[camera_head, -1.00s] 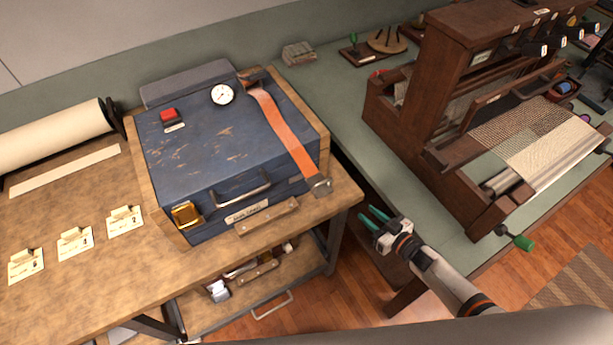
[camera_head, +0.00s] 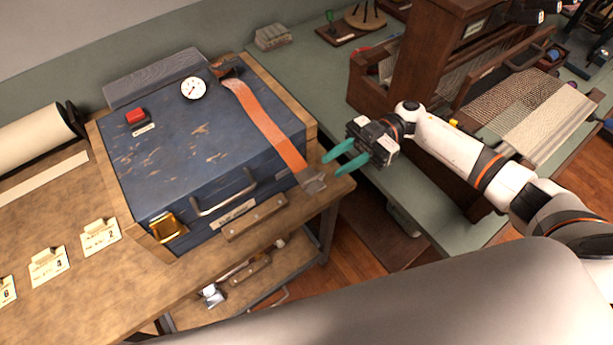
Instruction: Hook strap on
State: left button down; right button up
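An orange strap (camera_head: 265,124) lies over the right part of the lid of a blue box (camera_head: 200,150) on the wooden bench. Its metal hook end (camera_head: 313,182) hangs at the box's front right edge. My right gripper (camera_head: 337,161) has teal fingers that are spread apart and empty. It is just right of the hook end, pointing left toward it, and seems apart from it. A brass catch (camera_head: 167,228) sits on the box's front left. My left gripper is not in view.
The box has a front handle (camera_head: 224,194), a red button (camera_head: 136,117) and a dial (camera_head: 194,88). Numbered cards (camera_head: 100,236) lie on the bench at left. A wooden loom (camera_head: 430,60) stands on the green table at right. A gap separates bench and table.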

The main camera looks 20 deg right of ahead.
aim_at(311, 179)
jog(key=shift+s+a+r, duration=0.15)
jog(key=shift+s+a, duration=0.1)
jog(key=shift+a, duration=0.1)
jog(key=p+x, duration=0.3)
jog(key=x, duration=0.3)
jog(key=shift+p, duration=0.3)
jog(key=shift+s+a, duration=0.2)
jog(key=shift+a, duration=0.1)
jog(key=shift+c, duration=0.5)
grip_shut()
